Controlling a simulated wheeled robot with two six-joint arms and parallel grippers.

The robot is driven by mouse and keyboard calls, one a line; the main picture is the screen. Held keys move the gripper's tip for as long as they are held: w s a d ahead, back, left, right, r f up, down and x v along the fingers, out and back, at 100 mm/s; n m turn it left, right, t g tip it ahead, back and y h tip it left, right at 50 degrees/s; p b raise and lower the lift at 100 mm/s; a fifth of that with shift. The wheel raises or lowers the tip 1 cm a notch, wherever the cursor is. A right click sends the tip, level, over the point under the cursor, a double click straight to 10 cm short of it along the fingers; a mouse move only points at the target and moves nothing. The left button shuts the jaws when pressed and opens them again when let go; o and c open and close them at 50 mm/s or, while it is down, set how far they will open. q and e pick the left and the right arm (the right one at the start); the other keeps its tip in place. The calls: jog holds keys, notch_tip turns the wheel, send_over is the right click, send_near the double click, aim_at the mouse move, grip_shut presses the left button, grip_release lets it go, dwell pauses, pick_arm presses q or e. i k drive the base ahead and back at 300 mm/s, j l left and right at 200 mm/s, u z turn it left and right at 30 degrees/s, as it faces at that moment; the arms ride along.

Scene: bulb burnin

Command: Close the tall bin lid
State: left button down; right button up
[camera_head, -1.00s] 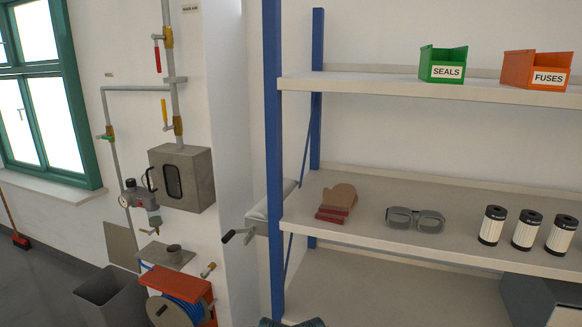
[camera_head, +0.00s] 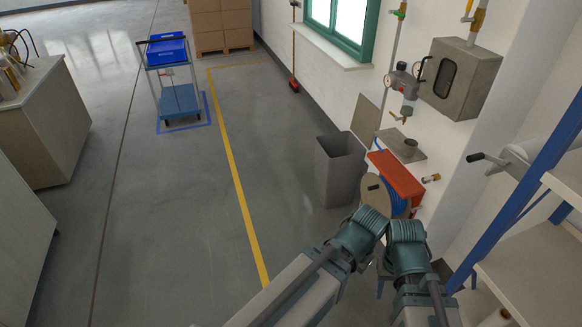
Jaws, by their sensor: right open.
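The tall grey bin (camera_head: 335,180) stands on the floor by the wall, right of centre, and its top is open. A flat grey-beige panel (camera_head: 367,121) stands upright behind the bin's back edge, apparently its raised lid; the hinge cannot be made out. My right gripper (camera_head: 382,278) is low in the picture, among my teal arm joints, in front of and below the bin. It is open, mostly hidden by my own arm, and apart from the bin and panel. I cannot make out my left gripper.
A red-topped hose reel (camera_head: 397,174) stands close to the bin's right. A grey wall box (camera_head: 459,79) and pipes are above. A shelf (camera_head: 535,270) with blue posts is at the right. The floor left of the bin is clear up to a trolley (camera_head: 181,100).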

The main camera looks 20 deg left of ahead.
aim_at(366, 116)
jog(key=u, duration=0.4)
jog(key=i+j+z, duration=0.25)
jog(key=i+j, duration=0.2)
jog(key=i, duration=0.65)
jog(key=i+j+z, duration=0.25)
jog(key=i+j, duration=0.45)
jog(key=i, duration=0.4)
jog(key=i+j+z, duration=0.3)
jog(key=i+j, duration=0.55)
jog(key=i, duration=0.15)
